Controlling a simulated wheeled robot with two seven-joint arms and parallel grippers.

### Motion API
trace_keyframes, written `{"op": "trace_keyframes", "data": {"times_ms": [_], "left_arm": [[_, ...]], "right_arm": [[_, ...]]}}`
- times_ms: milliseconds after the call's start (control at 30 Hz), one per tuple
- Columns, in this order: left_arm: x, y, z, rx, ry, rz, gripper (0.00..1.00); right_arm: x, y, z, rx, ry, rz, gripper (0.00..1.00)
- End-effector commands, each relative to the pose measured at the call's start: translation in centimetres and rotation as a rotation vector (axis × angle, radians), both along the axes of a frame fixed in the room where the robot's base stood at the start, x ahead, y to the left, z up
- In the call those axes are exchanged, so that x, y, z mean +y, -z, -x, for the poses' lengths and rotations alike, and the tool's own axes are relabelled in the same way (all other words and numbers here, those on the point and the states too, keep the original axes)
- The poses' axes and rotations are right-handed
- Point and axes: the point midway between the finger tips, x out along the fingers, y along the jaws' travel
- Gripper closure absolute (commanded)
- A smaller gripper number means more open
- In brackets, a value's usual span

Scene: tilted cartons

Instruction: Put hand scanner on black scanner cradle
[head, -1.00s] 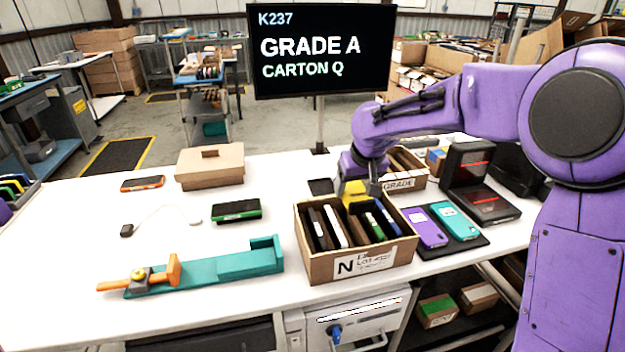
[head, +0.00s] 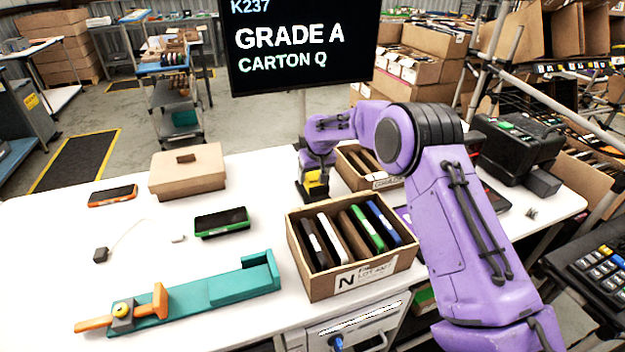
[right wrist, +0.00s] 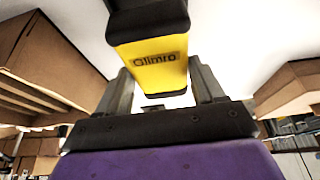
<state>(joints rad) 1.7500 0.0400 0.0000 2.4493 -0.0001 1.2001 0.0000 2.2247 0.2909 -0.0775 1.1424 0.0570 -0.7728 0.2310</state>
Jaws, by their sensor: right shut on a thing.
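The yellow and black hand scanner (head: 317,180) is between the fingers of my right gripper (head: 318,171), which is shut on it. In the right wrist view the yellow body of the scanner (right wrist: 150,62) fills the space between the fingers of the gripper (right wrist: 160,78). The black scanner cradle (head: 309,195) is on the white table behind the carton marked N. The scanner is at the cradle, partly covering it; I cannot tell whether they touch. My left gripper is not in view.
The carton marked N (head: 352,279), holding several upright devices, stands just in front of the cradle. Another carton (head: 361,182) is close on its right. A lidded box (head: 187,172) stands to the left. The table between that box and the cradle is clear.

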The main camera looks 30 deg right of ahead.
Motion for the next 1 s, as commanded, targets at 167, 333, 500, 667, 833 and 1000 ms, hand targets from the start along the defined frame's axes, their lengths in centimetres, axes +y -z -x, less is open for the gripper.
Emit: {"op": "trace_keyframes", "data": {"times_ms": [167, 333, 500, 667, 833, 1000], "left_arm": [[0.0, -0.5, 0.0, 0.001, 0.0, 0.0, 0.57], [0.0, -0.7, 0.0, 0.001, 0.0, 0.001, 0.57], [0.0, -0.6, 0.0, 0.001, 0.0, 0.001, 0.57], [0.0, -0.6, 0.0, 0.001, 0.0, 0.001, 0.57], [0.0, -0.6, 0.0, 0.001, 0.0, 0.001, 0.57], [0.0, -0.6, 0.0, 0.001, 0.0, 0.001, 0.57]], "right_arm": [[-0.3, 1.7, -0.6, 0.002, 0.0, 0.0, 0.56], [-0.3, 3.8, -0.6, -0.002, 0.0, 0.0, 0.56], [-0.2, 3.8, -0.6, -0.003, 0.0, 0.001, 0.56], [-0.2, 4.2, -0.6, -0.001, 0.0, 0.0, 0.22], [-0.2, 4.2, -0.6, -0.001, -0.001, 0.001, 0.07], [-0.2, 4.0, -0.6, -0.001, 0.0, 0.0, 0.07]]}}
